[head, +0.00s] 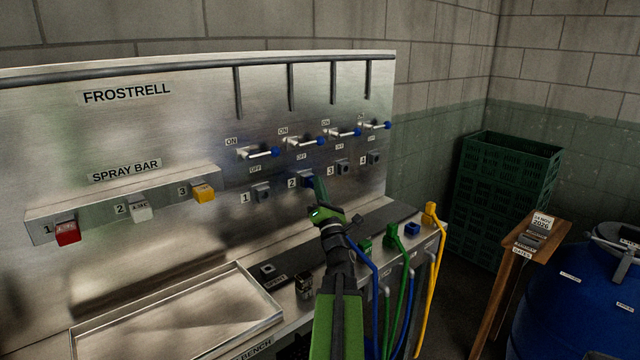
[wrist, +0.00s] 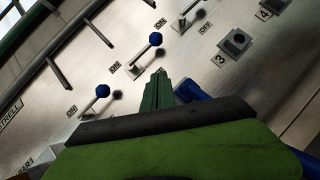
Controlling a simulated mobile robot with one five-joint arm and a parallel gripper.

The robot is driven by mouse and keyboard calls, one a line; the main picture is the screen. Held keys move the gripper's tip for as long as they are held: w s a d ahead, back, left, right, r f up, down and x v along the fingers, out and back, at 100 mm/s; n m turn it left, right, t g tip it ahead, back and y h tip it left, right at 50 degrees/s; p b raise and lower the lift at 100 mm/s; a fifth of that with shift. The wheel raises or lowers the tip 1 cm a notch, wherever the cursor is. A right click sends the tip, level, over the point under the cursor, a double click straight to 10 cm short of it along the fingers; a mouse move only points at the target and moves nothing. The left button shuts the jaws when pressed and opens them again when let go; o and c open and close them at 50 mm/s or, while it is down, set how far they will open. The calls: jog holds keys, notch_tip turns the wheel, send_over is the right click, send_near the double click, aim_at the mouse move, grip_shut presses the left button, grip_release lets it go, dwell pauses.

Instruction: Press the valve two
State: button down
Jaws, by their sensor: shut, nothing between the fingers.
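Valve two is the second lever (head: 303,142) in the row on the steel panel, with a blue knob and ON and OFF labels. Its blue knob (wrist: 155,39) also shows in the wrist view, just beyond my fingertips. My gripper (head: 318,183) is shut and empty, below and slightly right of that lever, in front of the port marked 2. In the wrist view my gripper (wrist: 160,76) points up toward the panel. I see a gap between it and the knob; contact with the panel cannot be told. A blue fitting (head: 306,179) at port 2 is partly hidden by my fingers.
Lever one (head: 261,153), lever three (head: 345,132) and lever four (head: 377,125) flank it. Port 1 (head: 262,193) and port 3 (head: 343,167) are below. A red button (head: 67,232) and tray (head: 180,318) lie left. A yellow hose (head: 433,260) hangs right.

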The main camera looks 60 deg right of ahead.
aim_at(311, 143)
jog(key=p+x, duration=0.2)
jog(key=x, duration=0.2)
jog(key=p+x, duration=0.2)
jog(key=x, duration=0.2)
jog(key=shift+s+r, duration=0.2)
jog(key=shift+r, duration=0.25)
jog(key=shift+s+d+r+p, duration=0.15)
jog(key=shift+d+r+p, duration=0.2)
jog(key=shift+r+p, duration=0.2)
jog(key=shift+s+d+r+p, duration=0.15)
jog(key=shift+d+r+p, duration=0.2)
jog(key=shift+r+p, duration=0.2)
jog(key=shift+f, duration=0.15)
